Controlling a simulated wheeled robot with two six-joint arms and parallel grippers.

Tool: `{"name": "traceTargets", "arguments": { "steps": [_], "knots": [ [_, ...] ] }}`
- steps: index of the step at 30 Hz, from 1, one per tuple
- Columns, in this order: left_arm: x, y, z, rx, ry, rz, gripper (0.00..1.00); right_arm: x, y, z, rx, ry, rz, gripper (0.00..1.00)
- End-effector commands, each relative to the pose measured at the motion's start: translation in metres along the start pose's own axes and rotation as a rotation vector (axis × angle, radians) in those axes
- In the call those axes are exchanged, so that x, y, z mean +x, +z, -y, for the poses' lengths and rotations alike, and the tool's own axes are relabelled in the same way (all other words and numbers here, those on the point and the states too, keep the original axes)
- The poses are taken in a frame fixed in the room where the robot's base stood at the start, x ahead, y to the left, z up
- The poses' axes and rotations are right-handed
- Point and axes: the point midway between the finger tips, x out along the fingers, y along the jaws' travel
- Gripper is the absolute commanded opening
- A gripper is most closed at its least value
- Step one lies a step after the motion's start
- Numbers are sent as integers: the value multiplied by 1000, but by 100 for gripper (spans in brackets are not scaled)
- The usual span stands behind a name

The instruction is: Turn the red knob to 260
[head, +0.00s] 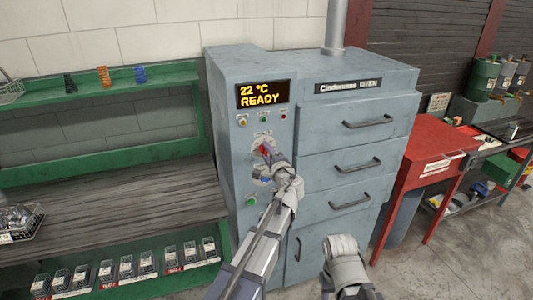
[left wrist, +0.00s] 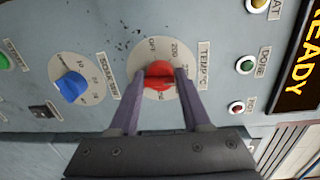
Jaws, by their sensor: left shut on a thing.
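The red knob (left wrist: 160,82) sits on a pale round dial (left wrist: 143,62) marked TEMP °C in the left wrist view, with OFF and 200 legible. My left gripper (left wrist: 156,75) is shut on the knob, one finger on each side. The fingers hide part of the scale, and I cannot tell which number the knob points to. In the head view the knob (head: 265,149) shows partly behind my left gripper (head: 268,151). The oven display (head: 262,95) reads 22 °C READY.
A blue knob (left wrist: 71,86) on its own dial lies beside the red one. Small indicator lights (left wrist: 245,65) sit near the display. Drawer handles (head: 369,122) stick out to the right. A green workbench (head: 100,190) is at left, a red cabinet (head: 425,160) at right.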

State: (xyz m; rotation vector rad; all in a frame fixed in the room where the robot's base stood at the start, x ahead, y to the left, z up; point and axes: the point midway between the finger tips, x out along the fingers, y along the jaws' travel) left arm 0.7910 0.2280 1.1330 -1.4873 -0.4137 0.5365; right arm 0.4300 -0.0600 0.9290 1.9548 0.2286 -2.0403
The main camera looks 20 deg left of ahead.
Motion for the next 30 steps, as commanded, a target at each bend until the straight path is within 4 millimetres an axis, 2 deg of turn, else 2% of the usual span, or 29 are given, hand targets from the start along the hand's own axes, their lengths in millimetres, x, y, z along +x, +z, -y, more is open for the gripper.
{"name": "traceTargets", "arguments": {
  "steps": [18,30],
  "knots": [
    [0,-2,0,554,-9,35,0,4,0,0,0,0,0,50],
    [0,-3,0,754,-11,48,0,6,0,1,0,0,0,50]
  ]
}}
